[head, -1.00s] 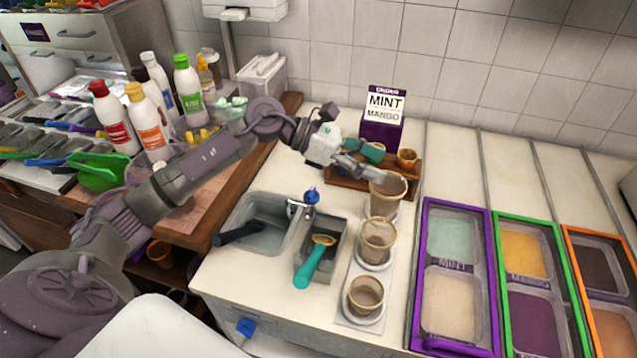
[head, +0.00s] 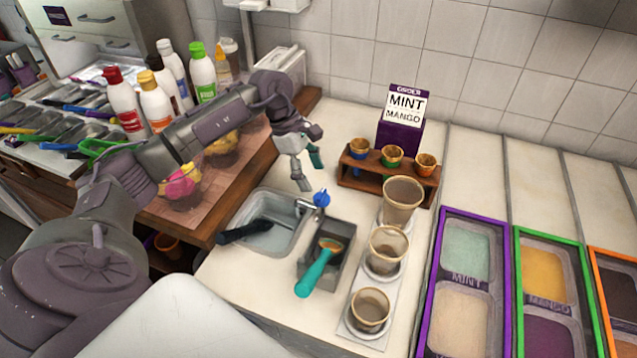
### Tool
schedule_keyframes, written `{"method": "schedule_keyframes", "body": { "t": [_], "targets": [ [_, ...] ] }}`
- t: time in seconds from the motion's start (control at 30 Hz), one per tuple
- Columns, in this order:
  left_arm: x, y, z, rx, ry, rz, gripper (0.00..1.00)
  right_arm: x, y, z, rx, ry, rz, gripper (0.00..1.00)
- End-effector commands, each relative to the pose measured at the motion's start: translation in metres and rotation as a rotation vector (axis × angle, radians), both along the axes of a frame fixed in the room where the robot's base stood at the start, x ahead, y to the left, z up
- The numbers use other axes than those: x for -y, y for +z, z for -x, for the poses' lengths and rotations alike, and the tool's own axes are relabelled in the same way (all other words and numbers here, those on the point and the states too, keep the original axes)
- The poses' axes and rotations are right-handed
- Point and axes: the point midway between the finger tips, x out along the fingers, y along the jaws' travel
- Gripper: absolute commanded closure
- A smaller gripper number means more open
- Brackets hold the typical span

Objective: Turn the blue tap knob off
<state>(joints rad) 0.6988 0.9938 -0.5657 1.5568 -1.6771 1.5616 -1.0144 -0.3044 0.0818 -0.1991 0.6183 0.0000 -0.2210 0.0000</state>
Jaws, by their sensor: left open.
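The blue tap knob (head: 321,199) sits on top of the small metal tap (head: 308,207) at the back right corner of the sink (head: 262,242). My left gripper (head: 307,172) is open and empty, pointing down above and slightly to the left of the knob, apart from it. Whether water is running from the tap is too small to tell. My right gripper is not in view.
A grey holder (head: 327,262) with a teal-handled scoop (head: 316,274) stands right of the sink. Several cups line the right side, one a tall cup (head: 402,200). A wooden rack (head: 375,178) and a purple order sign (head: 401,118) stand behind.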

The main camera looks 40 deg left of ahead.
Motion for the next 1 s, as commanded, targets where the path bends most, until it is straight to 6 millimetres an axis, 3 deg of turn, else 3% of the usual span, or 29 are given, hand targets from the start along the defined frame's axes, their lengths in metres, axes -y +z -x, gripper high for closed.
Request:
{"method": "schedule_keyframes", "body": {
  "t": [0.3, 0.67, 1.0],
  "targets": [
    [0.017, -0.039, -0.004, -0.001, 0.001, 0.001, 0.31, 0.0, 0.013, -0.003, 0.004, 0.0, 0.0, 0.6],
    [0.018, -0.045, -0.004, 0.0, 0.001, 0.001, 0.31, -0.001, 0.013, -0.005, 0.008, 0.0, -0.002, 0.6],
    [0.018, -0.045, -0.004, 0.0, 0.001, 0.001, 0.86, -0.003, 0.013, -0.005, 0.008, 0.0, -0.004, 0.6]
  ]
}}
